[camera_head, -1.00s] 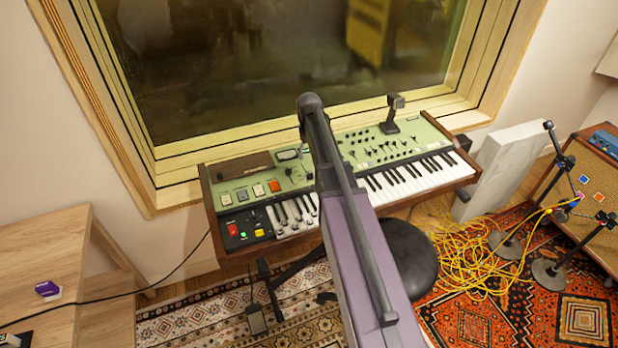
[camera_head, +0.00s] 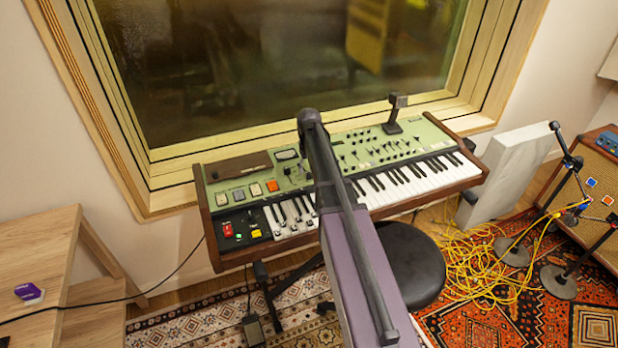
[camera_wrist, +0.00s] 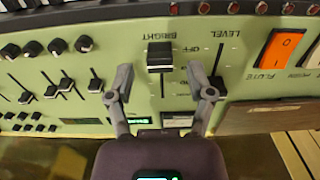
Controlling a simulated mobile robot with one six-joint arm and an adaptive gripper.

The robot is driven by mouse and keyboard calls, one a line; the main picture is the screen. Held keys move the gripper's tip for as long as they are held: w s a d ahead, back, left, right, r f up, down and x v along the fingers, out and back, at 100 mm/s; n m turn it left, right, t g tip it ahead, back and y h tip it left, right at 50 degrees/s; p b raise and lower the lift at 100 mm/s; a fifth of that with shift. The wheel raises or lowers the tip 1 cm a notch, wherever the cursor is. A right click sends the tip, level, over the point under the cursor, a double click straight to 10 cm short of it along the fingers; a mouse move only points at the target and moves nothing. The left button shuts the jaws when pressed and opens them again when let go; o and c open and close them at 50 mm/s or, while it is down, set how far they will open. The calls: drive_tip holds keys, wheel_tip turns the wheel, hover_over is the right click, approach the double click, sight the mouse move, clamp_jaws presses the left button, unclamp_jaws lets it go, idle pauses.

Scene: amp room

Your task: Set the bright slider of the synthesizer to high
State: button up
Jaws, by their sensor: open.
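The green synthesizer (camera_head: 340,170) stands under the window, and its panel fills the wrist view (camera_wrist: 240,75). There the panel lettering is upside down. The bright slider's black cap (camera_wrist: 160,56) sits at the upper end of its visible slot, beside the OFF lettering. My gripper (camera_wrist: 162,88) is open, one finger on each side of the bright slider's slot, with the tips just below the cap in the picture. No contact with the cap shows. In the head view my arm hides the middle of the synthesizer, and the gripper cannot be made out clearly.
In the wrist view, the level slider (camera_wrist: 216,82) is close to the right finger, and an orange flute switch (camera_wrist: 279,50) is farther right. More sliders (camera_wrist: 50,90) are at left. A black stool (camera_head: 415,270) and yellow cables (camera_head: 465,260) are in front of the synthesizer.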

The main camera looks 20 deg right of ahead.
drive_tip(key=shift+f+b, duration=0.8)
drive_tip(key=shift+f, duration=0.25)
clamp_jaws()
